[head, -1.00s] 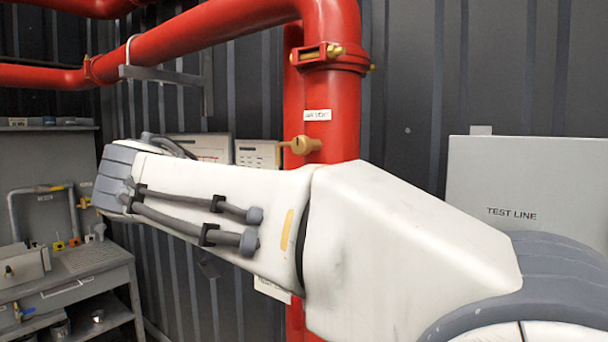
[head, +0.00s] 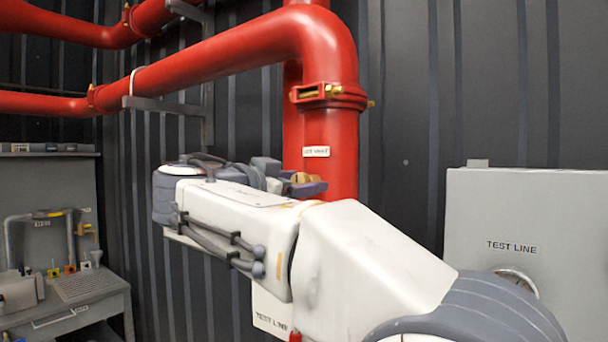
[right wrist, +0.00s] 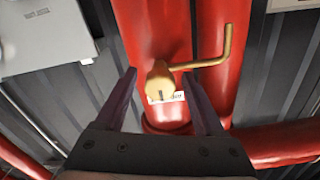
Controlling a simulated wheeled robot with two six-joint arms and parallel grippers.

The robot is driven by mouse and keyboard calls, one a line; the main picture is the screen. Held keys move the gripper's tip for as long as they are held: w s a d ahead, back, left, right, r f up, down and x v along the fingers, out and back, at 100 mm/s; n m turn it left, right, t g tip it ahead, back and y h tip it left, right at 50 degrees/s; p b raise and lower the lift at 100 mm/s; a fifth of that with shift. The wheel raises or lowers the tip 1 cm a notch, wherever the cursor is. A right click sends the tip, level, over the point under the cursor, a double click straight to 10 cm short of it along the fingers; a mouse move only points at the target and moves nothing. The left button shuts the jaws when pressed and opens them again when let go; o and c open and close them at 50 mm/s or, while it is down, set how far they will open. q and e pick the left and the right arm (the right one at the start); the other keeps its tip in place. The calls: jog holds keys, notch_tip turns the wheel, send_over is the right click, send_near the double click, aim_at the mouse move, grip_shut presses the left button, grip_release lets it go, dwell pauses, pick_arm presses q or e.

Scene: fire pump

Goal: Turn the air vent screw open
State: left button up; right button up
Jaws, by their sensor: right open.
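The brass air vent screw (head: 303,178) sticks out of the red vertical pipe (head: 322,120), just below a small white label (head: 316,152). The right wrist view shows the screw's round slotted head (right wrist: 160,82) and a bent brass tube (right wrist: 228,45) beside it. My right gripper (head: 290,177) is open at the screw, partly hidden behind my forearm in the head view. In the right wrist view its two dark fingers (right wrist: 162,72) stand either side of the screw head, with gaps on both sides. My left gripper is not in view.
A grey cabinet (head: 470,215) marked TEST LINE stands at the right. Red pipes (head: 205,60) run overhead to the left. A grey workbench (head: 75,300) with tools stands at the lower left. A dark corrugated wall (head: 410,90) is behind.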

jog(key=shift+w+d, duration=0.2)
jog(key=shift+w, duration=0.1)
grip_shut()
